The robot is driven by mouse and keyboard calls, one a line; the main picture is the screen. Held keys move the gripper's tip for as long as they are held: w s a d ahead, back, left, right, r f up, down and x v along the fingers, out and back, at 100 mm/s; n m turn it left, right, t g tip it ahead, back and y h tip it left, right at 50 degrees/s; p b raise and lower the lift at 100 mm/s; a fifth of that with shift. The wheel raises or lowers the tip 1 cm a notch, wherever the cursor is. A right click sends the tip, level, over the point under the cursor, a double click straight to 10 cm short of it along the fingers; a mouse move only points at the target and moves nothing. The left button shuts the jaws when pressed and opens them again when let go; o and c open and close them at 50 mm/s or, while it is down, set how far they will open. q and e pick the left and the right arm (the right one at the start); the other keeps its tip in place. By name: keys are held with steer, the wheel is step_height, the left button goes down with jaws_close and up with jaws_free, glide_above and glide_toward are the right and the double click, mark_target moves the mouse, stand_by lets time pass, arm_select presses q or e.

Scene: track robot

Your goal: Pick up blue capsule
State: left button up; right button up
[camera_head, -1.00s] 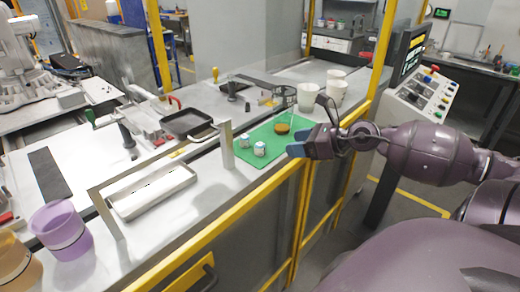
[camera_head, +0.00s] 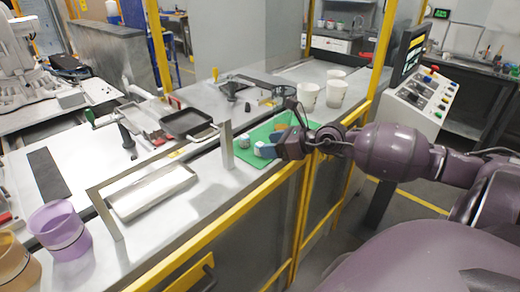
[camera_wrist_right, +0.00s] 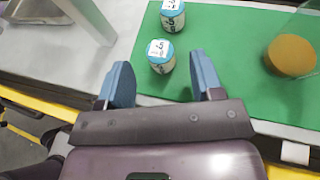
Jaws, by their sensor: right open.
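Two small capsules with blue bands and white labels stand on a green mat (camera_wrist_right: 220,75). In the right wrist view the nearer blue capsule (camera_wrist_right: 161,57) lies just ahead of the gap between my fingers, and the other capsule (camera_wrist_right: 173,16) is a little beyond it. My right gripper (camera_wrist_right: 160,85) is open with blue fingertips and nothing between them. In the head view my right gripper (camera_head: 268,150) is over the near edge of the mat, close beside the capsules (camera_head: 259,149), and partly hides the mat. My left gripper is not in view.
An orange-brown round item (camera_wrist_right: 290,56) is on the mat to the right. White cups (camera_head: 335,90) stand behind the mat. A metal post (camera_head: 227,145) and a white tray (camera_head: 152,192) are to the left. A yellow rail (camera_head: 250,200) borders the counter's near edge.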

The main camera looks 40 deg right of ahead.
steer(key=x, duration=0.2)
steer(key=shift+w+a+f, duration=0.1)
steer(key=shift+w, duration=0.2)
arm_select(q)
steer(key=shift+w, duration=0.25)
arm_select(e)
steer(key=shift+w+a+f, duration=0.1)
steer(key=shift+w, duration=0.1)
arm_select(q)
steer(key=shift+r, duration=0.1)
arm_select(e)
steer(key=c, duration=1)
steer(key=shift+r, duration=0.4)
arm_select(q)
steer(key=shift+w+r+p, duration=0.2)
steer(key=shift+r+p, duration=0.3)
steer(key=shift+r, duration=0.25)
arm_select(e)
step_height(320, 180, up, 19)
steer(key=shift+r, duration=0.1)
